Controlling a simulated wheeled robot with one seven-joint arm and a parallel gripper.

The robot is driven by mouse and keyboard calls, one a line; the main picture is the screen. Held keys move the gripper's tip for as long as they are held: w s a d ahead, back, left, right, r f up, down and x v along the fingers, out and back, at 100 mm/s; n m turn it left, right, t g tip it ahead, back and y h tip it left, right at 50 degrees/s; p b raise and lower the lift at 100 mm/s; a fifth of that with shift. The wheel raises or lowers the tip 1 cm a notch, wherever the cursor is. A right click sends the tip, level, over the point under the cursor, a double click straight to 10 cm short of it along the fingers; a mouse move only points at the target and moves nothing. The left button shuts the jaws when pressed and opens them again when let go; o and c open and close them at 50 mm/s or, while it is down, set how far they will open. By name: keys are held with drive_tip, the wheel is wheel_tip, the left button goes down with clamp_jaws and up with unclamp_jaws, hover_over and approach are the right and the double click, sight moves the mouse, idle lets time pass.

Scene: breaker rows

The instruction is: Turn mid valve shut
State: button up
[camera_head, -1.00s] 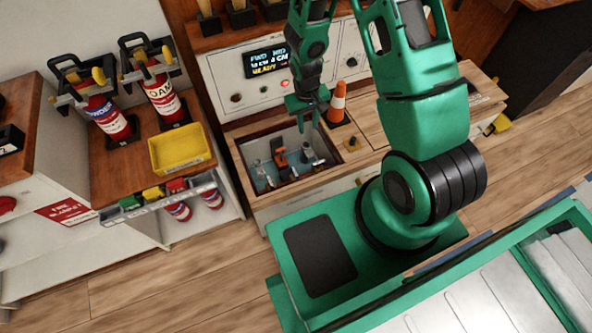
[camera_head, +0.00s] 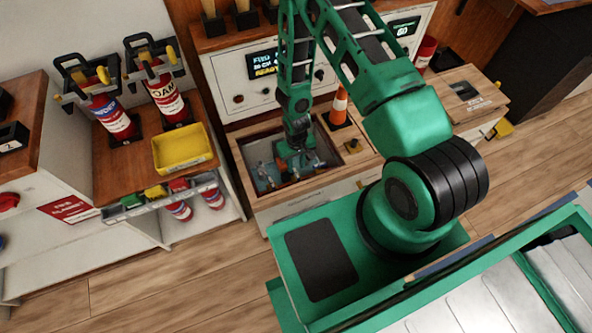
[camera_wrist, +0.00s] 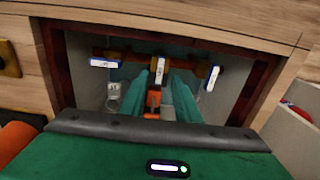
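The middle valve shows an orange handle (camera_wrist: 153,103) in the wrist view, inside a recessed bay (camera_head: 250,173) in the wooden bench. A white-and-blue tag (camera_wrist: 160,70) stands upright just beyond it. My gripper (camera_wrist: 160,85) reaches down into the bay with its two green fingers apart. The orange handle shows in the gap between them; I cannot tell if they touch it. In the head view my gripper (camera_head: 296,158) covers most of the middle valve. Two more tags mark the left valve (camera_wrist: 104,62) and the right valve (camera_wrist: 212,78).
Dark red walls (camera_wrist: 56,70) bound the bay closely. An orange cone (camera_head: 340,106) stands just behind it on the right. A panel with a lit display (camera_head: 263,64) rises behind. A yellow tray (camera_head: 182,149) and extinguishers (camera_head: 112,116) are to the left.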

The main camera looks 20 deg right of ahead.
sight(296, 172)
drive_tip(key=shift+f, duration=2.35)
drive_tip(key=shift+c, duration=0.3)
drive_tip(key=shift+d, duration=0.1)
clamp_jaws()
